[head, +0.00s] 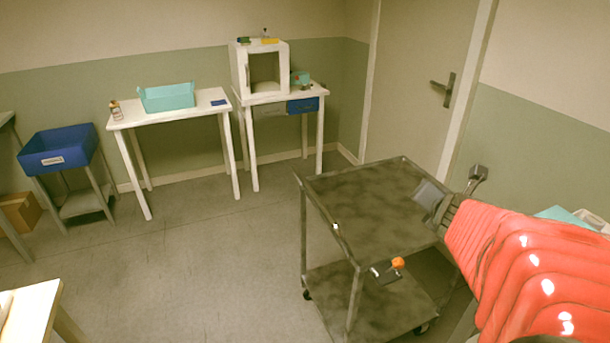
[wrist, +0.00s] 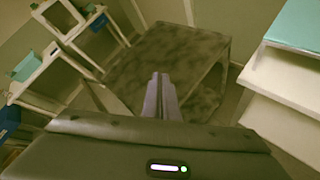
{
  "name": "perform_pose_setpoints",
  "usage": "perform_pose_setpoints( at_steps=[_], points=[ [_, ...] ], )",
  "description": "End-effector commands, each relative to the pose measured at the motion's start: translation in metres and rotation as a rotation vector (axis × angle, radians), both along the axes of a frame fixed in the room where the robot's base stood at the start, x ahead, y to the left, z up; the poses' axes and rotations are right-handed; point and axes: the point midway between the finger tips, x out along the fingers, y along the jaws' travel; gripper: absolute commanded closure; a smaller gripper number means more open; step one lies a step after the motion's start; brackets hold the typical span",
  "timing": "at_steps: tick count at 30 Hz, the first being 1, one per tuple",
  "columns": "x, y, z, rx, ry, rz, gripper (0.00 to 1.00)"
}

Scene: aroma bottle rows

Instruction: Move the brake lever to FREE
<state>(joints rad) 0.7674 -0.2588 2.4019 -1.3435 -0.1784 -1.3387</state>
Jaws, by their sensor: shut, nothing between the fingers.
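A grey cart (head: 365,190) with two shelves stands at the centre right in the head view. A small lever with an orange knob (head: 398,263) sits at its near edge, just below the top shelf. I take it for the brake lever; its FREE marking cannot be read. My gripper (wrist: 161,76) is shut and empty in the wrist view, its fingers pointing over the cart top (wrist: 192,43). In the head view my arm reaches in from the right, its end by the cart's right side, apart from the lever. The lever cannot be made out in the wrist view.
A white table with a teal bin (head: 167,97) and another with a white open-fronted box (head: 260,67) stand along the back wall. A blue bin (head: 58,148) is at left. A door (head: 415,85) is behind the cart. Floor left of the cart is clear.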

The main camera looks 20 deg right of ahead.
Motion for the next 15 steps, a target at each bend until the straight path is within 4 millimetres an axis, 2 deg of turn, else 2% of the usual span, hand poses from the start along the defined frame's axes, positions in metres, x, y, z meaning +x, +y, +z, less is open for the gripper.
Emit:
perform_pose_setpoints(
  at_steps=[1, 6, 11, 15],
  points=[
    [-0.004, -0.010, -0.010, -0.060, 0.058, 0.068, 1.00],
    [-0.021, -0.023, -0.047, -0.250, 0.246, 0.360, 1.00],
    [-0.051, -0.024, -0.087, -0.378, 0.386, 0.657, 1.00],
    [-0.087, -0.016, -0.121, -0.448, 0.462, 0.911, 1.00]
  ],
)
